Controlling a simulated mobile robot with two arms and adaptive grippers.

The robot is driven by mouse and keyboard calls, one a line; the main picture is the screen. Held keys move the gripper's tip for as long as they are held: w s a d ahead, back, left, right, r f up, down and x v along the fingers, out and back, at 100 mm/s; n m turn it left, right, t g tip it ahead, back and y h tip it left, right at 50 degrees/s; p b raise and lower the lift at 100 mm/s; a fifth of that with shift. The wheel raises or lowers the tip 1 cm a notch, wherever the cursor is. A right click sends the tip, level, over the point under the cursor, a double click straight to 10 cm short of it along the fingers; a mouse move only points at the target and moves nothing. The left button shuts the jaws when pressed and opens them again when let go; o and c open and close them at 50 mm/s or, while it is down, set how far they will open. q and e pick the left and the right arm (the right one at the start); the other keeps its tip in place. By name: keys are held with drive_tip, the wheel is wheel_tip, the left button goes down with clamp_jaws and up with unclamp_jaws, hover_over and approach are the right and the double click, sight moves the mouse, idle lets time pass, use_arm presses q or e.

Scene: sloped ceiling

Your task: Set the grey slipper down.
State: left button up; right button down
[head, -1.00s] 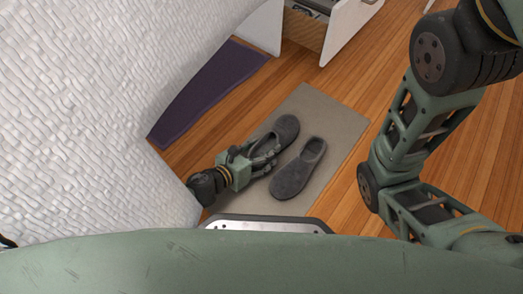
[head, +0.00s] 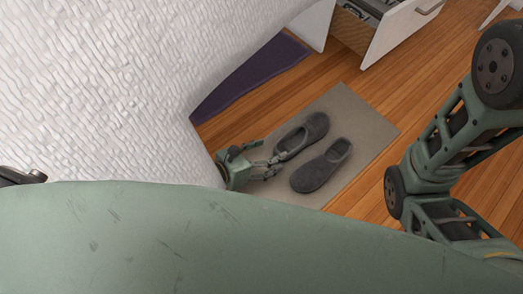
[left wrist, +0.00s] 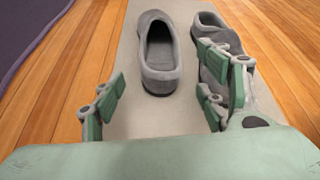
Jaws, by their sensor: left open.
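Two grey slippers lie flat on a beige-grey mat (head: 345,105). The left slipper (head: 312,128) rests sole down, and in the left wrist view (left wrist: 160,70) it lies straight ahead, with mat showing between it and the fingers. The right slipper (head: 322,170) lies beside it, pointing the opposite way; in the left wrist view it (left wrist: 208,20) is partly hidden behind the right-hand finger. My left gripper (head: 272,167) is open and empty, low over the mat at the near end of the left slipper. My right gripper is out of view.
A white textured wall (head: 110,80) rises close on the left of my gripper. A dark purple mat (head: 255,78) lies along it. An open white drawer (head: 385,35) stands at the back. Wooden floor (head: 420,85) is clear to the right of the mat.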

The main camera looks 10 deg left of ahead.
use_arm(q)
drive_tip(key=shift+v, duration=1.1)
